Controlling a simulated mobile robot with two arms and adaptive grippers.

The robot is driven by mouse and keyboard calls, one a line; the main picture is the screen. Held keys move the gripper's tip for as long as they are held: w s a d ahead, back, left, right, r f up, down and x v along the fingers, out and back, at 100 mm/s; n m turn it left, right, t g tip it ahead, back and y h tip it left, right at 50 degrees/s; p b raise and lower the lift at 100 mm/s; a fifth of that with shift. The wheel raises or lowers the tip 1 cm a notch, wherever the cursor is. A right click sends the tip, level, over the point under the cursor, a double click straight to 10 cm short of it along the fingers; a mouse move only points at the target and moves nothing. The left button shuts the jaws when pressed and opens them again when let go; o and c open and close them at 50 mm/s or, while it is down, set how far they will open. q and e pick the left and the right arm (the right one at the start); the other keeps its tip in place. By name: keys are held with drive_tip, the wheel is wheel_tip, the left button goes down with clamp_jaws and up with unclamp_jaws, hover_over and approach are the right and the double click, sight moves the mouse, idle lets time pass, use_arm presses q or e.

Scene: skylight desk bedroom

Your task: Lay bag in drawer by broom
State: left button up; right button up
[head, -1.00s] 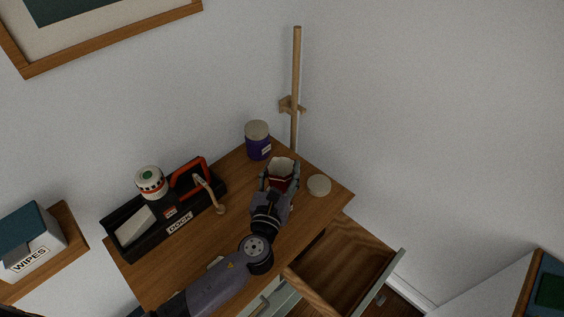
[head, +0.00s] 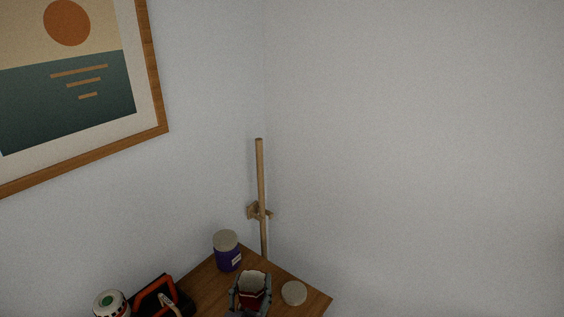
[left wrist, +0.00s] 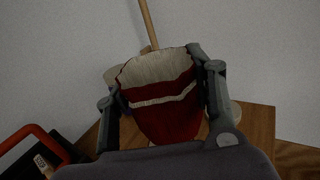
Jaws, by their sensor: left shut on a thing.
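The bag (head: 252,287) is red with a cream top and a pale stripe. My left gripper (head: 250,295) is shut on it near the far corner of the wooden desk top. In the left wrist view the bag (left wrist: 160,95) sits between both fingers of the left gripper (left wrist: 162,100). The broom's wooden handle (head: 261,185) stands upright in the wall corner behind the desk, through a small wooden holder. The handle also shows in the left wrist view (left wrist: 148,22). The drawer is out of the head view now. My right gripper is not in view.
A purple jar with a grey lid (head: 227,252) stands left of the bag. A round pale disc (head: 294,292) lies right of it. A black caddy with an orange handle (head: 158,296) and a white-and-red tin (head: 111,304) are at lower left. A framed picture (head: 150,70) hangs on the wall.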

use_arm(q)
drive_tip(key=s+a+b, duration=0.4)
drive_tip(key=s+b, duration=0.1)
drive_tip(key=s, duration=0.3)
drive_tip(key=s+a+f+b, duration=0.1)
drive_tip(key=s+a+b, duration=0.4)
drive_tip(key=s, duration=0.4)
drive_tip(key=shift+n+y, duration=0.3)
drive_tip(key=shift+a, duration=0.1)
